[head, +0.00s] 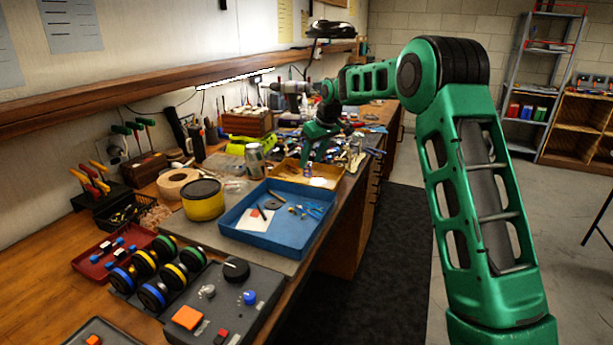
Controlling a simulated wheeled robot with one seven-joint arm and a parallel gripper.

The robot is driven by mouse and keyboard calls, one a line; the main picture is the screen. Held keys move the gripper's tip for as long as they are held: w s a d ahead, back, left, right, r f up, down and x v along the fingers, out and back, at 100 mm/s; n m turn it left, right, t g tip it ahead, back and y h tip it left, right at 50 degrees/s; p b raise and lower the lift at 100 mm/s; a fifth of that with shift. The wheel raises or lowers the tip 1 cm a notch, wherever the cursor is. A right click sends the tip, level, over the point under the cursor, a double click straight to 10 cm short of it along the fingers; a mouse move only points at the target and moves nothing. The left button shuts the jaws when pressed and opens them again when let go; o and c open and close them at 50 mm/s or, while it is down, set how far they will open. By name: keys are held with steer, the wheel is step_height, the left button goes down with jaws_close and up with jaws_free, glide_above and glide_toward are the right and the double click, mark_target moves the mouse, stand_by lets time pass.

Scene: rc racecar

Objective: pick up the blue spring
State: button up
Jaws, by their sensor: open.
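I cannot single out the blue spring for certain in the head view. Small blue pieces (315,211) lie at the right side of the blue tray (258,238), too small to identify. Short blue and red parts (118,243) lie in the dark red tray (85,264) at the left. My green arm reaches from the right over the bench. My gripper (304,160) points down, small in the view, over the orange-yellow tray (323,183), beyond the blue tray. It is open; nothing shows held in it. A small pale object (308,170) is just below it.
A yellow tin (203,200) and a tape roll (179,183) stand left of the blue tray. Wheels (160,272) and a grey board with knobs (225,305) are in front. A can (254,160) stands behind.

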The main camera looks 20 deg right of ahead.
mark_target(309, 176)
steer(key=x, duration=0.4)
steer(key=shift+w+f, duration=0.2)
steer(key=shift+f, duration=0.15)
steer(key=c, duration=1.1)
steer(key=shift+r, duration=0.1)
steer(key=shift+r, duration=0.4)
steer(key=r, duration=0.3)
steer(key=shift+a+r, duration=0.2)
steer(key=shift+r, duration=0.15)
steer(key=s+a+r, duration=0.6)
steer(key=a+r, duration=0.3)
steer(key=r, duration=0.2)
steer(key=shift+a, duration=0.3)
